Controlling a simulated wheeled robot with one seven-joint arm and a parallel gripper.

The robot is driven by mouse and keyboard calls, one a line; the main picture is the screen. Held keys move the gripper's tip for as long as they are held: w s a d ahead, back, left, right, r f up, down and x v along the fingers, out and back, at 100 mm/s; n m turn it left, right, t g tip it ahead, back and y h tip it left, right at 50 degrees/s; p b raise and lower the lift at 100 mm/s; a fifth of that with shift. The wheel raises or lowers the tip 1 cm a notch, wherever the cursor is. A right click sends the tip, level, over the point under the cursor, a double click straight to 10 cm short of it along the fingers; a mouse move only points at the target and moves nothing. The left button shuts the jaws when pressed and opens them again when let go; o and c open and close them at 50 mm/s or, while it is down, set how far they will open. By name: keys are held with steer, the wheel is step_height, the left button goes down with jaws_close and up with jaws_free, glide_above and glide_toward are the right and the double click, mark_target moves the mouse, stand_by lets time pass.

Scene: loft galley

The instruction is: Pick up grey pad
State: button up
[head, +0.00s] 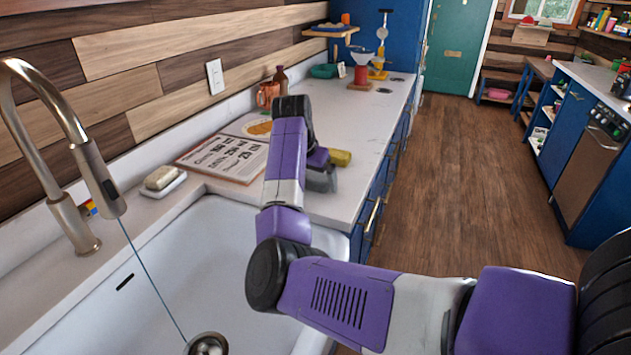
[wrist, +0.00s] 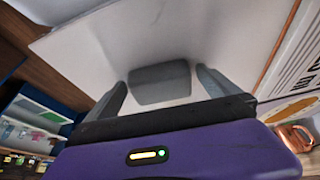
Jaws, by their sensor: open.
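The grey pad (wrist: 160,88) shows in the wrist view as a dark grey, rounded block on the pale counter. My gripper (wrist: 161,76) is open, with one finger on each side of the pad and a gap showing at both sides. I cannot tell whether the fingertips touch the counter. In the head view my gripper (head: 321,180) points down over the counter, right of the printed sheet. There I cannot tell the pad apart from the grey fingers.
A yellow block (head: 341,157) lies just beyond my gripper. The printed sheet (head: 225,157) lies to the left. The white sink (head: 215,245) with its tall tap (head: 75,215) is nearer. A soap dish (head: 163,185) and copper mug (head: 267,95) stand along the wall. The counter's right edge is close.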

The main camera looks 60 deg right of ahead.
mark_target(313, 178)
steer(key=shift+c, duration=0.2)
steer(key=c, duration=1.3)
steer(key=shift+o, duration=0.2)
steer(key=shift+r, duration=0.15)
step_height(313, 178, up, 20)
